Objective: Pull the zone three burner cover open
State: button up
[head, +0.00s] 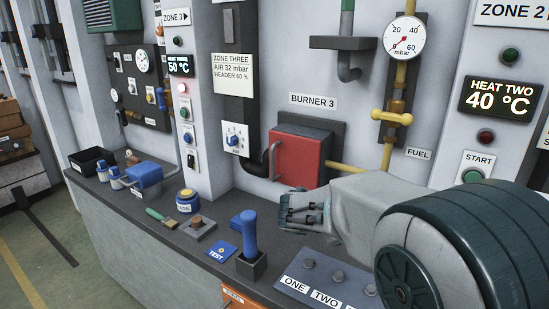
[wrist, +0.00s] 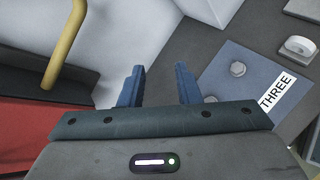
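The red zone three burner cover (head: 298,157) is on the wall under the BURNER 3 label (head: 313,101). It appears closed against its dark backing. In the wrist view, part of a red surface, likely the cover (wrist: 25,130), shows at the lower left. My gripper (head: 284,212) is in front of and below the cover, apart from it. In the wrist view my gripper (wrist: 160,85) has its two blue fingers spread, with nothing between them.
A yellow fuel pipe (head: 346,168) runs right from the cover; it also shows in the wrist view (wrist: 64,45). A blue upright lever (head: 250,232) and a labelled ONE, TWO plate (head: 318,287) are on the counter below. Small tools and jars stand left.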

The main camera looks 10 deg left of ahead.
jog(key=w+a+r+n+t, duration=0.1)
jog(key=w+a+n+t, duration=0.15)
jog(key=a, duration=0.35)
jog(key=w+a+r+n+t, duration=0.2)
jog(key=a+n, duration=0.2)
jog(key=a, duration=0.2)
jog(key=n+t+y+p, duration=0.1)
jog(key=n+t+y, duration=0.3)
jog(key=n, duration=0.4)
send_near(272, 162)
jog(key=shift+m, duration=0.25)
jog(key=p+x, duration=0.3)
jog(key=x, duration=0.7)
jog(key=shift+w+r+p, duration=0.1)
jog(key=shift+w+p, duration=0.2)
jog(key=shift+p, duration=0.1)
grip_shut()
